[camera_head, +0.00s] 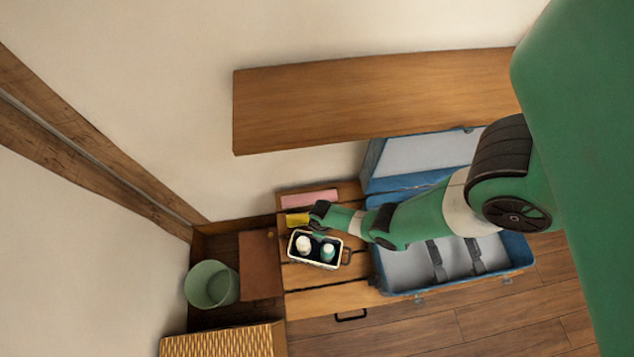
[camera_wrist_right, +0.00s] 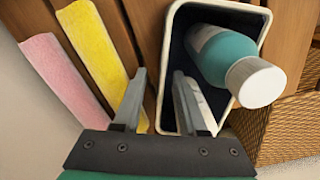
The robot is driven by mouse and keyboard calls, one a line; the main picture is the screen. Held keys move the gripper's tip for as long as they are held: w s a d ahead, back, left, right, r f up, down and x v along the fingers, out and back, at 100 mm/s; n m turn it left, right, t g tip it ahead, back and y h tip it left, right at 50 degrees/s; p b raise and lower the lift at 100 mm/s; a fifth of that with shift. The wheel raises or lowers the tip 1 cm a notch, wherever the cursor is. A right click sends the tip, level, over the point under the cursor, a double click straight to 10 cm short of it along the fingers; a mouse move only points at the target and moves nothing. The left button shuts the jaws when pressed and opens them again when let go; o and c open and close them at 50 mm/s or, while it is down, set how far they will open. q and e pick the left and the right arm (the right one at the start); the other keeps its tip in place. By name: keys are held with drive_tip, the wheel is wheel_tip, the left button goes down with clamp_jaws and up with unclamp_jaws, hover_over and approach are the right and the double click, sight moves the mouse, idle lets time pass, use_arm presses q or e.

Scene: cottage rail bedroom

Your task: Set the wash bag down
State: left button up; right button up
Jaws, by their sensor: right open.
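The wash bag (camera_head: 330,264) is a small cream-rimmed, dark-lined open box on the slatted wooden bench (camera_head: 325,298). It holds a teal bottle with a white cap (camera_wrist_right: 226,57) and another white-topped item (camera_head: 304,244). A dark loop handle (camera_head: 347,256) shows at its right side. In the right wrist view the bag's pale rim (camera_wrist_right: 166,62) runs between the fingers of my right gripper (camera_wrist_right: 157,80). That gripper is open, one finger outside the bag and one inside. Whether the fingers touch the wall I cannot tell. My left gripper is not in view.
A pink cloth (camera_head: 309,198) and a yellow cloth (camera_head: 297,220) lie on the bench behind the bag. An open blue suitcase (camera_head: 405,289) stands to the right, a green bin (camera_head: 211,285) to the left. A wooden shelf (camera_head: 370,98) juts from the wall.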

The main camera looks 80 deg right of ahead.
wheel_tip(320, 180, down, 5)
drive_tip(key=b, duration=0.5)
drive_tip(key=shift+w+a+f, duration=0.1)
drive_tip(key=shift+a+f, duration=0.05)
clamp_jaws()
idle(1.0)
